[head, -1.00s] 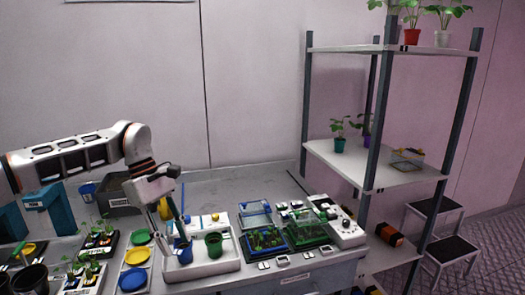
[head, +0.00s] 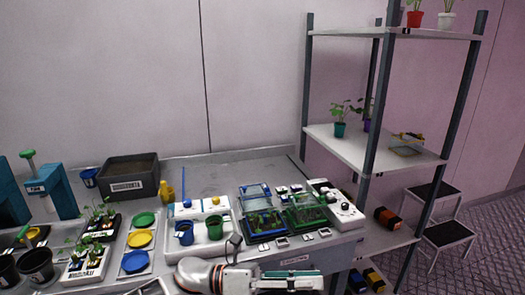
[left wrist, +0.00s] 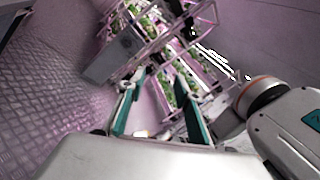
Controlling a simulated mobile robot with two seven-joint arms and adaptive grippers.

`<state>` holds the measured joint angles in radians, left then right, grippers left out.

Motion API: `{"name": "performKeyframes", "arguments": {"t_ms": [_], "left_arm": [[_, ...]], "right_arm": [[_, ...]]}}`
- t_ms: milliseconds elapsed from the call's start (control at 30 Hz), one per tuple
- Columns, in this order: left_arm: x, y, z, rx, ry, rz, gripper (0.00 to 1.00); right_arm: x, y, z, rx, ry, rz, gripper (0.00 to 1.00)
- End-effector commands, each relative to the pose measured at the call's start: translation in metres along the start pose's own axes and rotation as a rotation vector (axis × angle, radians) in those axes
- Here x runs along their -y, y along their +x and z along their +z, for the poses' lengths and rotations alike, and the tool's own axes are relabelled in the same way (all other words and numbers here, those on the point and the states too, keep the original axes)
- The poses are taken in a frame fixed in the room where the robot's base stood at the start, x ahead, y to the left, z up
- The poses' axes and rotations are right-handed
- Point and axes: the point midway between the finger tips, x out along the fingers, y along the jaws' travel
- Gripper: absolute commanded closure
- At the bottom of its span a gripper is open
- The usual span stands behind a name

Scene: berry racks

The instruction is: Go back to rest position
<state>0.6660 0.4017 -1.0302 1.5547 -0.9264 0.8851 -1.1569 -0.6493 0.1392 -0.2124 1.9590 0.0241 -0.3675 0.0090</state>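My left gripper (head: 308,280) is low at the bottom edge of the head view, in front of the table's front edge. It points to the right, with my wrist link to its left. In the left wrist view its two teal-edged fingers (left wrist: 160,78) stand apart with nothing between them, and shelving with plants lies beyond. My left gripper is open and empty. My right gripper is in no view.
A white tray (head: 163,248) on the table holds a blue cup (head: 184,238) and a green cup (head: 214,232), both upright. Blue and green seedling boxes stand right of it. A shelf rack (head: 345,146) stands at the right.

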Motion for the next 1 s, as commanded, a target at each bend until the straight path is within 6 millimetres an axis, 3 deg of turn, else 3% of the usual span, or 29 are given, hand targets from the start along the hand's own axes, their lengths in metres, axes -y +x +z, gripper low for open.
{"name": "performKeyframes", "arguments": {"t_ms": [133, 267, 467, 567, 733, 900, 1000], "left_arm": [[-0.007, -0.005, 0.006, 0.270, -0.298, 0.022, 0.67], [-0.025, -0.028, 0.008, 0.500, -0.569, 0.047, 0.67], [-0.065, -0.091, -0.021, 0.857, -0.997, 0.090, 0.67], [-0.084, -0.130, -0.052, 1.040, -1.211, 0.111, 0.67], [-0.105, -0.203, -0.132, 1.364, -1.558, 0.150, 0.67], [-0.102, -0.266, -0.223, 1.666, -1.835, 0.183, 0.67], [-0.093, -0.292, -0.266, 1.801, -1.942, 0.196, 0.67]], "right_arm": [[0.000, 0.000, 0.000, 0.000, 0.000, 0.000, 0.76], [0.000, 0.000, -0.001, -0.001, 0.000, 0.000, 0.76], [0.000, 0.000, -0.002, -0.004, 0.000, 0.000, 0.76], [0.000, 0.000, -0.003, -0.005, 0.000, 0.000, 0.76], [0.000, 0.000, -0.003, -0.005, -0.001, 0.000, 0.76], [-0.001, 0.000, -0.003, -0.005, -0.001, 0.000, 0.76], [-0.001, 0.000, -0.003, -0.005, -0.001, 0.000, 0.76]]}}
